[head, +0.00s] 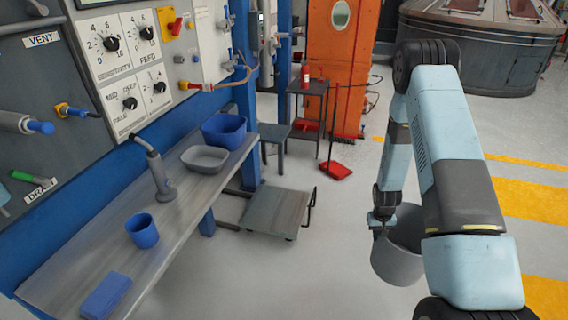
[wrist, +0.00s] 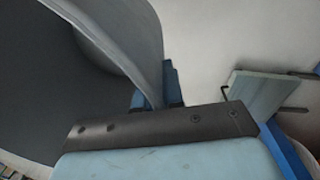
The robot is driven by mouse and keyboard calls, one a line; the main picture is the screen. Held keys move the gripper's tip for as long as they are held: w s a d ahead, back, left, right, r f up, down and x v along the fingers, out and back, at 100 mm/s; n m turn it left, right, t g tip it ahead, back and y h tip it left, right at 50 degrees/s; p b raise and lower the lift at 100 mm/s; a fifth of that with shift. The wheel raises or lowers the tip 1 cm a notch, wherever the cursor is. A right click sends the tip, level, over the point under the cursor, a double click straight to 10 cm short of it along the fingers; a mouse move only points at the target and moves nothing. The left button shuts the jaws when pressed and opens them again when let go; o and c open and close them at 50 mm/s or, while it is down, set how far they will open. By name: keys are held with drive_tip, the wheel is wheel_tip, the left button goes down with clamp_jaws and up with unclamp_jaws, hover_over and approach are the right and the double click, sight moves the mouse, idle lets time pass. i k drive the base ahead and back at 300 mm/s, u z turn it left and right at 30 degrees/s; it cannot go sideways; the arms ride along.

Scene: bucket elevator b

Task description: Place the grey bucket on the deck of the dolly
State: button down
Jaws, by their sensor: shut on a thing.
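The grey bucket (head: 398,262) hangs below my gripper (head: 378,222) on the right of the head view, partly hidden by my arm. In the wrist view the bucket's wall (wrist: 125,40) fills the upper left, and my gripper (wrist: 160,92) is shut on its rim. The dolly (head: 275,212) stands on the floor left of the bucket, with a flat grey deck that is empty and a dark handle on its right side. In the wrist view the dolly's deck (wrist: 262,92) shows at the right, apart from the bucket.
A bench (head: 182,213) along the left wall holds a blue bin (head: 224,131), a grey tray (head: 204,159), a blue cup (head: 142,231) and a blue block (head: 106,297). A red dustpan (head: 335,170) lies behind the dolly. The floor between dolly and bucket is clear.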

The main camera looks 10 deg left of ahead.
sight(276, 207)
drive_tip(key=u, duration=0.15)
drive_tip(key=i, duration=1.6)
drive_tip(key=u, duration=0.8)
drive_tip(key=i, duration=0.6)
drive_tip(key=u, duration=0.45)
